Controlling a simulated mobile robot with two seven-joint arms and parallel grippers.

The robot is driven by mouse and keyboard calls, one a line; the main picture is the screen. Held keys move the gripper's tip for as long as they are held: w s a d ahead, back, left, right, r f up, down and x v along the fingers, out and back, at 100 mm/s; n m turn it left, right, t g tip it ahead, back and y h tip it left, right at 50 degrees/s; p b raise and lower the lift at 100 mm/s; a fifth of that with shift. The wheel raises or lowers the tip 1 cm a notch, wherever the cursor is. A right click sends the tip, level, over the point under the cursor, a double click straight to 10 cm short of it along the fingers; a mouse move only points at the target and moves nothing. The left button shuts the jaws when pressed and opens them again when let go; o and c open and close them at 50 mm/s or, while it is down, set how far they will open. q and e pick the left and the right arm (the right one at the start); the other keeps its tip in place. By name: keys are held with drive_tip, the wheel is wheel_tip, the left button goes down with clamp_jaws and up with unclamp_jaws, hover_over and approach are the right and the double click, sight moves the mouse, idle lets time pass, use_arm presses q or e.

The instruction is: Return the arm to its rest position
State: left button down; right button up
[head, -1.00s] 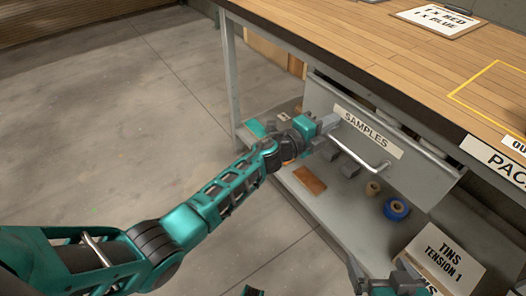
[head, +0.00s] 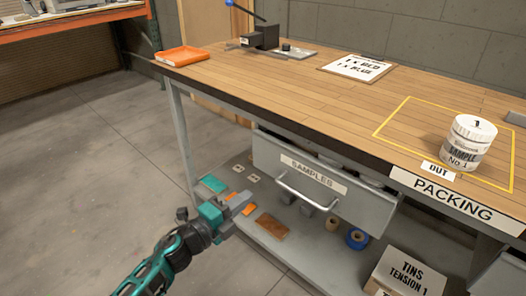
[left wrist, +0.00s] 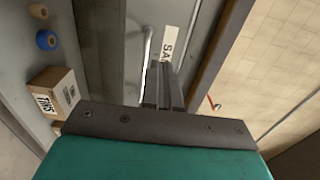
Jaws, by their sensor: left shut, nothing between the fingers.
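My left gripper (head: 236,203) is shut and empty. In the head view it is to the left of the drawer handle (head: 311,192), apart from it, low in front of the bench. The grey drawer (head: 345,204) with the SAMPLES label (head: 314,173) hangs under the bench top and looks partly open. In the left wrist view the closed fingers (left wrist: 163,88) show against the drawer front, with the handle (left wrist: 147,58) beside them. My right gripper is out of view.
A lower shelf holds a blue tape roll (head: 357,239) and a TINS box (head: 405,275). The floor at left (head: 90,180) is clear.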

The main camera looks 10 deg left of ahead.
use_arm(q)
drive_tip(key=s+a+f+n+g+y, duration=0.2)
drive_tip(key=s+f+n+y, duration=0.2)
drive_tip(key=s+n, duration=0.65)
drive_tip(key=s+a+f+n+g+y, duration=0.2)
drive_tip(key=s+a+f+n+y, duration=0.15)
drive_tip(key=s+n, duration=0.75)
wheel_tip(320, 180, up, 11)
drive_tip(key=a+n+y+p, duration=0.1)
drive_tip(key=a+p, duration=0.1)
drive_tip(key=p, duration=1.3)
drive_tip(key=shift+s+f, duration=0.2)
drive_tip(key=shift+s, duration=0.15)
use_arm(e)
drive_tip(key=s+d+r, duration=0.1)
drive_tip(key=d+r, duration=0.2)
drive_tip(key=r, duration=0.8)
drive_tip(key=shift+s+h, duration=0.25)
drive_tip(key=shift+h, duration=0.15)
